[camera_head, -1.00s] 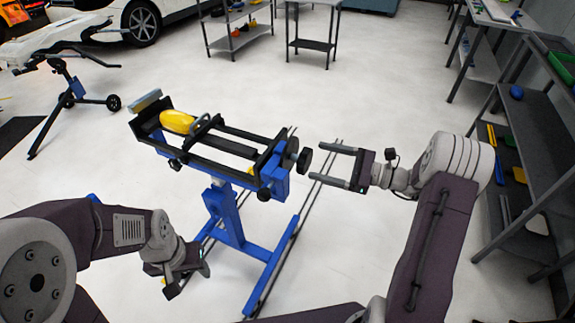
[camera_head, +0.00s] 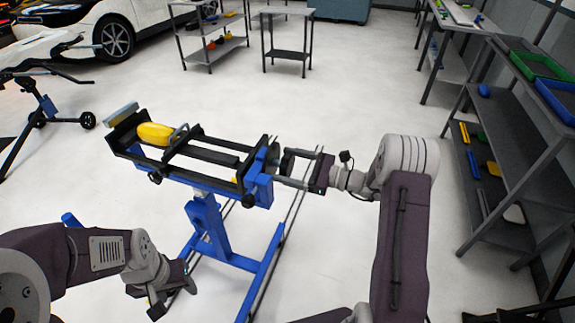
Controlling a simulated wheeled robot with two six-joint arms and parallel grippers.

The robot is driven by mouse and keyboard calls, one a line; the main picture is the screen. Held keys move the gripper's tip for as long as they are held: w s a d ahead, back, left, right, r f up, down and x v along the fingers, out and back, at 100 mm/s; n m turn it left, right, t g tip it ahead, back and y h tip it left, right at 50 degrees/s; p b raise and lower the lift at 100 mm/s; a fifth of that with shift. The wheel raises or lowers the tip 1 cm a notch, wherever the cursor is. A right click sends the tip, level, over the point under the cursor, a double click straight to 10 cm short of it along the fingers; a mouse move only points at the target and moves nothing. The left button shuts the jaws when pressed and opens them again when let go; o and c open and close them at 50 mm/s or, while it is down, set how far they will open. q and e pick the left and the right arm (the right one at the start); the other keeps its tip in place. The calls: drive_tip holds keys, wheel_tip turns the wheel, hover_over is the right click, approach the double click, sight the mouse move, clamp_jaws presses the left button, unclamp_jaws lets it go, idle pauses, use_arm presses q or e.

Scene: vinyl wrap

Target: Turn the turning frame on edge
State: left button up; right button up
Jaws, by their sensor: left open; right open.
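The turning frame (camera_head: 214,228) is a blue stand with a black, flat-lying top frame (camera_head: 205,135) in the middle of the view. A yellow object (camera_head: 155,133) lies at the top frame's left end. My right gripper (camera_head: 281,165) is open at the frame's right end, its fingers on either side of the round black knob there. Whether the fingers touch the knob cannot be told. My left gripper (camera_head: 172,301) hangs low, left of the stand's foot, apart from the frame; its fingers are partly hidden.
Grey shelving (camera_head: 513,140) with bins and tools stands along the right. Another blue-and-black stand (camera_head: 44,102) is at the left. A white car (camera_head: 115,37), a shelf cart (camera_head: 211,38) and a small table (camera_head: 287,37) stand at the back. The floor between is clear.

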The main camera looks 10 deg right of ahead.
clamp_jaws()
drive_tip(key=shift+s+f+n+b, duration=0.1)
drive_tip(key=shift+f+n+b, duration=0.1)
drive_tip(key=shift+n+b, duration=2.1)
drive_tip(key=n+b, duration=0.4)
drive_tip(key=b, duration=0.1)
drive_tip(key=shift+f, duration=0.1)
drive_tip(key=n+b, duration=0.6)
drive_tip(key=b, duration=0.4)
drive_tip(key=shift+f, duration=0.1)
drive_tip(key=shift+n+b, duration=1.7)
drive_tip(key=shift+b, duration=0.55)
drive_tip(key=shift+r, duration=0.2)
